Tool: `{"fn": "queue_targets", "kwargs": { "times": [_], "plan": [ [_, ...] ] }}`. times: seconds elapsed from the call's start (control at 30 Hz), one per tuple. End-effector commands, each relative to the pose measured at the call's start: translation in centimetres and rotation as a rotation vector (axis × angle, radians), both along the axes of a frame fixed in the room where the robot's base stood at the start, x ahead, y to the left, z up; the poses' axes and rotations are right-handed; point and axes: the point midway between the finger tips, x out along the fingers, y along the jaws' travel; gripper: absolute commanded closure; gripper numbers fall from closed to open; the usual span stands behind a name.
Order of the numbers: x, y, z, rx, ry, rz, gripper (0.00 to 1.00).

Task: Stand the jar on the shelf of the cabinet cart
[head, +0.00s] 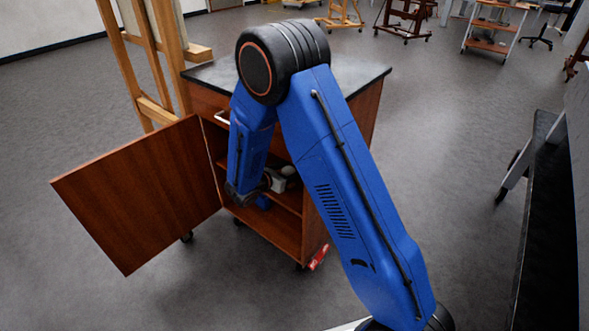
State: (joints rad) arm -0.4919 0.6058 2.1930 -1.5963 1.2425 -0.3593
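The cabinet cart (378,90) is a brown wooden cabinet on casters with a dark top. Its door (135,195) is swung wide open to the left. Inside, a shelf (291,199) shows partly behind my arm, with the cabinet floor (275,232) below it. My blue arm reaches over the cart and bends down to its open front. My gripper (281,180) is at the opening, around shelf height, small and partly hidden by my arm. I cannot tell whether it is open or shut. A pale rounded shape shows beside it; I cannot tell whether this is the jar.
A wooden easel (131,75) stands close behind the cart at the left. A small red thing (319,257) is at the cart's lower right corner. A dark-edged panel or bench (540,210) stands at the right. Grey floor is clear between it and the cart.

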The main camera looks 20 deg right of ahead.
Motion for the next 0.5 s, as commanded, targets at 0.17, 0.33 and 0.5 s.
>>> {"fn": "queue_targets", "kwargs": {
  "times": [0.17,0.33,0.5],
  "plan": [
    [-1.9,2.9,1.1,0.001,-0.002,0.004,0.41],
    [-3.7,5.2,2.0,0.001,0.0,0.002,0.41],
    [-5.0,7.0,2.7,0.0,-0.002,0.002,0.41]
  ]
}}
